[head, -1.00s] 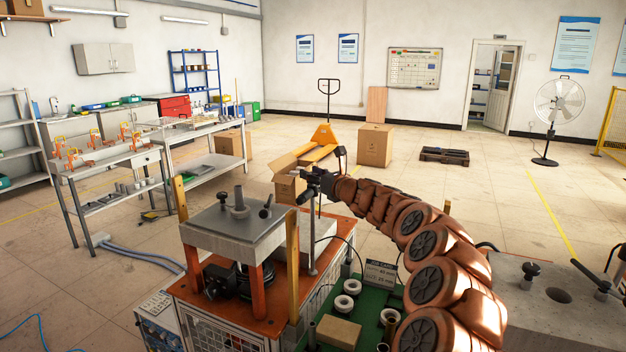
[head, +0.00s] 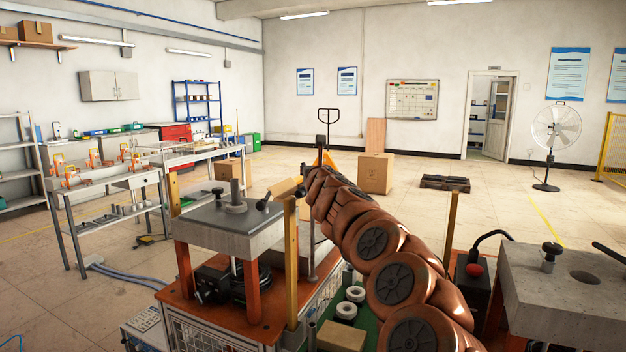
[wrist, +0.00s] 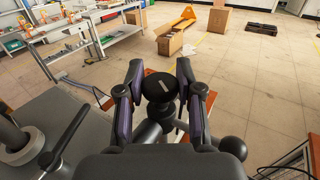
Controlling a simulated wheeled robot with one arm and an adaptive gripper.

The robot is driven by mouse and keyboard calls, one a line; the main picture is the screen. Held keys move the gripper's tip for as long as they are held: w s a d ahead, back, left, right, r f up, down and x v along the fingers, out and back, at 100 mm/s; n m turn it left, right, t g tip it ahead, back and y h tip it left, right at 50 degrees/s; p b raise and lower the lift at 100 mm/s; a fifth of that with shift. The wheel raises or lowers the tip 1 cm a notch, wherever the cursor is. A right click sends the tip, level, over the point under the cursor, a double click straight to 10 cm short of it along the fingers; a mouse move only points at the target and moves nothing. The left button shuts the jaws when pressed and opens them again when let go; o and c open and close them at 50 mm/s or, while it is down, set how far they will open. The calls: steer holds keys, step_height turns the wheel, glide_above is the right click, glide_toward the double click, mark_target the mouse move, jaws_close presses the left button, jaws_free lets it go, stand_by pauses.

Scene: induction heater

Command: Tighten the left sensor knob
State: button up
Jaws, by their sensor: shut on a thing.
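A round black knob (wrist: 158,87) with a pale mark on its top sits between the two fingers of my gripper (wrist: 159,72) in the wrist view. The fingers flank it on its left and right, and my gripper is shut on it. A dark stem and rounded fittings show just below the knob, partly covered by the gripper. In the head view my arm's brown links hide the gripper and the knob, beside a thin upright post (head: 311,245) behind the press.
A press with a thick grey plate (head: 222,226) stands left of my arm, with a lever and wooden uprights. It also shows at the left of the wrist view (wrist: 75,105). A concrete block (head: 560,300) with a black knob (head: 550,250) stands at right.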

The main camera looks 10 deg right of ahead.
steer(key=shift+m+h+b, duration=0.3)
steer(key=shift+h, duration=0.1)
steer(key=o, duration=1.1)
steer(key=shift+s+r, duration=0.1)
steer(key=shift+s, duration=0.1)
steer(key=shift+s+r, duration=0.2)
steer(key=shift+s, duration=0.35)
steer(key=shift+s+a+f, duration=0.1)
steer(key=shift+s+a, duration=0.1)
steer(key=shift+s, duration=1.55)
steer(key=shift+s+a+f, duration=0.1)
steer(key=shift+s+a, duration=0.15)
steer(key=shift+s, duration=1.5)
steer(key=shift+s+a+f, duration=0.1)
steer(key=shift+s+a, duration=0.1)
steer(key=shift+s, duration=1.55)
